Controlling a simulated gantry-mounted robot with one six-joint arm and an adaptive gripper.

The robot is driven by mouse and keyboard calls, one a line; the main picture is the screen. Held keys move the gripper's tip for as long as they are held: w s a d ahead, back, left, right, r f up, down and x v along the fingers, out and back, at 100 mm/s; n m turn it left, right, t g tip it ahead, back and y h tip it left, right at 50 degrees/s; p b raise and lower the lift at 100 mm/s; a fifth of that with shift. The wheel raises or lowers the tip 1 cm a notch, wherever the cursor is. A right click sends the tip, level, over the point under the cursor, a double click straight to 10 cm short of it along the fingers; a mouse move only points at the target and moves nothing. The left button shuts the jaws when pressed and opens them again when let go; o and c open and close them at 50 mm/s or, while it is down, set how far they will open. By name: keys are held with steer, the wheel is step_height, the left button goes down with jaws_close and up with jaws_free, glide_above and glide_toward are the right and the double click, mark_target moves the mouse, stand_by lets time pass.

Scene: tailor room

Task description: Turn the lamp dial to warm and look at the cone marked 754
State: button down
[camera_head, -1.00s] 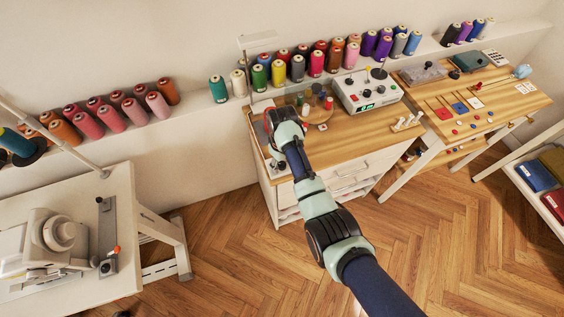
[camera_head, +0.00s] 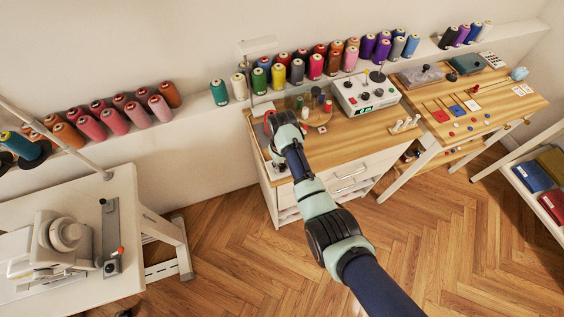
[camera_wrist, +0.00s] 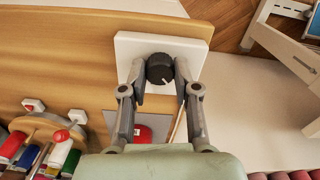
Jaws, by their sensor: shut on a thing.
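The lamp dial (camera_wrist: 160,67) is a round black knob with a pale pointer line, on a white square plate (camera_wrist: 200,62) at the wooden table's edge. My gripper (camera_wrist: 160,75) is shut on it, one finger on each side. In the head view my gripper hides the dial. The lamp (camera_head: 259,45) stands behind the table, with a flat white head on a thin post. Several thread cones stand on the wall shelf, among them a yellow cone (camera_head: 259,81) and a green cone (camera_head: 278,75). No number is readable, so I cannot tell which is 754.
A white control box (camera_head: 366,93) with knobs and a green display stands on the table. A round tray of small spools (camera_head: 317,111) is beside it. A sewing machine (camera_head: 62,238) stands at left. A second table (camera_head: 520,105) with small parts is at right.

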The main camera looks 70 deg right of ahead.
steer(key=m+p, duration=0.2)
steer(key=m, duration=0.2)
steer(key=shift+r, duration=0.1)
steer(key=shift+m+p, duration=0.7)
steer(key=shift+m, duration=1.3)
steer(key=c, duration=0.8)
jaws_free()
steer(key=shift+c, duration=0.2)
step_height(320, 180, up, 12)
